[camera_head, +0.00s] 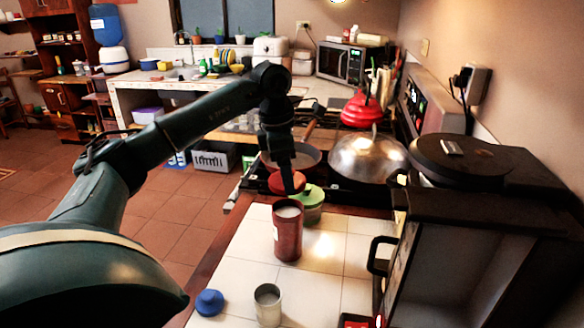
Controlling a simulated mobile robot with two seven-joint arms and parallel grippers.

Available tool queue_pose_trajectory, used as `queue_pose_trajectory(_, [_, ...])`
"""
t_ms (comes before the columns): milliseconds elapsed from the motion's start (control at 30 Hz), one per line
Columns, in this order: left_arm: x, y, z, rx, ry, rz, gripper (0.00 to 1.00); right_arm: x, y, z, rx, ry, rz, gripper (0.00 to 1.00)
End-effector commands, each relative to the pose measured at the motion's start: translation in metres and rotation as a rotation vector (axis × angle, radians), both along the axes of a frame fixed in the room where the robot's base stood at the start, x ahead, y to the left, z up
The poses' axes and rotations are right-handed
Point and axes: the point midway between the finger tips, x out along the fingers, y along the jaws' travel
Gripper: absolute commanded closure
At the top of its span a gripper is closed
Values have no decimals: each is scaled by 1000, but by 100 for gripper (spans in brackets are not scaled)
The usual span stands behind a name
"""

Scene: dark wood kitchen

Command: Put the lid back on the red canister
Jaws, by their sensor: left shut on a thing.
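The red canister (288,236) stands upright and open on the white tiled counter (330,275), with a pale inside showing at its top. My left gripper (291,186) points down and is shut on the red lid (278,183), above and slightly behind the canister's mouth in the picture. The lid appears apart from the canister; the fingers partly hide it. My right gripper is out of view.
A green lidded canister (313,197) stands close behind the red one. A pale cup (268,304) and a blue lid-like object (209,302) are nearer me. A dark open-fronted appliance (470,240) borders the right. Behind is a stove with a domed pan (366,158).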

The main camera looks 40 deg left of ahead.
Motion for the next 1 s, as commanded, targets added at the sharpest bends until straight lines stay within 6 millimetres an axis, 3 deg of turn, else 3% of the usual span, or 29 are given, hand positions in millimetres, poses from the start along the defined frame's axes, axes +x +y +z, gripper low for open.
queue_pose_trajectory(133, [0, 0, -20, 0, 0, -1, 50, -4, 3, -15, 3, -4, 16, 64])
queue_pose_trajectory(500, [0, 0, -49, 0, 1, -1, 50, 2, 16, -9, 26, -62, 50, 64])
queue_pose_trajectory(1000, [0, 0, -55, 0, 0, -2, 50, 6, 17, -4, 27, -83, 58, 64])
